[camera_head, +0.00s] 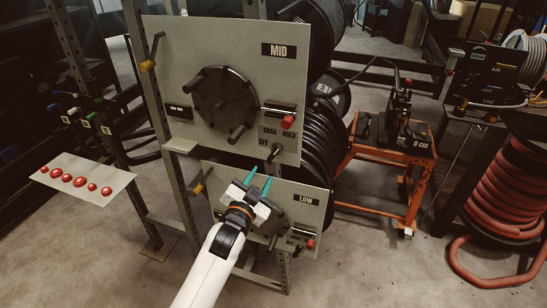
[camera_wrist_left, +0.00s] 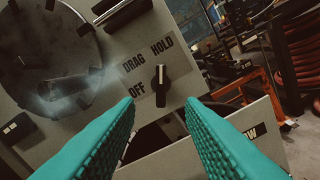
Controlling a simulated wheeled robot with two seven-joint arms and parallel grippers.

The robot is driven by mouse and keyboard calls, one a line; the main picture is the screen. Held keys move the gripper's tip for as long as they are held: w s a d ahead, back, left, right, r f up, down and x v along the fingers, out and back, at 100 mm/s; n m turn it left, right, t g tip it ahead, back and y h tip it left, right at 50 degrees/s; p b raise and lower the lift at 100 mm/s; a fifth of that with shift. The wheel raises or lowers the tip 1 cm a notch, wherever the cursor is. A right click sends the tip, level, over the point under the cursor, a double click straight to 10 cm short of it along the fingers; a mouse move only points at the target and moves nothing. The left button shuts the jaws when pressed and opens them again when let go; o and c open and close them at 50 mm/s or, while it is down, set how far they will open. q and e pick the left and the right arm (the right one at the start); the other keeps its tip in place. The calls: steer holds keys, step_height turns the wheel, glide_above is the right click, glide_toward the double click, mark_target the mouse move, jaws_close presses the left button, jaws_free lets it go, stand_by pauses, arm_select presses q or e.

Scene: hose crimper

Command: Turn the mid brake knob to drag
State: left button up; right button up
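The mid brake knob (camera_head: 274,153) is a small black knob at the lower right of the MID panel (camera_head: 180,50). In the left wrist view the knob (camera_wrist_left: 161,88) stands upright in the picture, its pale-marked end up, towards the HOLD label (camera_wrist_left: 162,45). The DRAG label (camera_wrist_left: 133,66) is up and left of it, the OFF label (camera_wrist_left: 142,90) just left. My left gripper (camera_head: 258,179) is open and empty, with teal fingers, below the knob in the head view. In the wrist view its fingertips (camera_wrist_left: 160,102) lie on either side of the knob, apparently short of it. My right gripper is out of view.
The LOW panel (camera_head: 312,183) is behind and below my left gripper. A red-ended lever (camera_head: 287,121) sits above the knob, and a black crank disc (camera_head: 225,98) is to its left. A plate with red buttons (camera_head: 75,181) is at left, an orange stand (camera_head: 376,170) at right.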

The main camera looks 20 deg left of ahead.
mark_target(273, 155)
arm_select(q)
steer(key=w, duration=1)
steer(key=shift+d+p, duration=0.25)
steer(key=shift+p, duration=0.05)
jaws_close()
